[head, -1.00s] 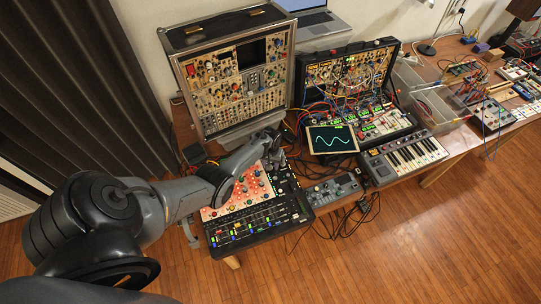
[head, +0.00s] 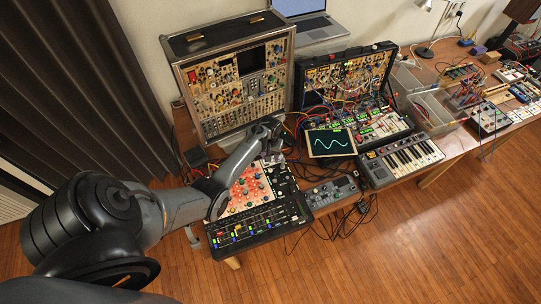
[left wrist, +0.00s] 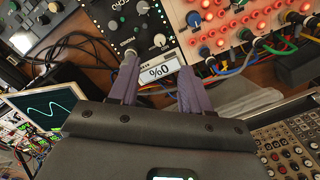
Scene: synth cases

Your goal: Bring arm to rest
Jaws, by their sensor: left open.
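My left arm comes in from the left in the head view and reaches over the front of the table. My left gripper (head: 273,158) is small and partly hidden there, above the back right part of the mixer (head: 262,229) with the red-orange panel. In the left wrist view my left gripper (left wrist: 157,72) shows two purple-grey fingers spread apart, with nothing held. My right gripper is in neither view.
A tall synth case (head: 190,115) stands behind the arm. A patched case (head: 345,70), a screen with a wave (head: 331,142), a keyboard (head: 401,160) and a small device (head: 335,190) stand to the right. Cables hang off the front edge. Open floor (head: 420,250) lies in front.

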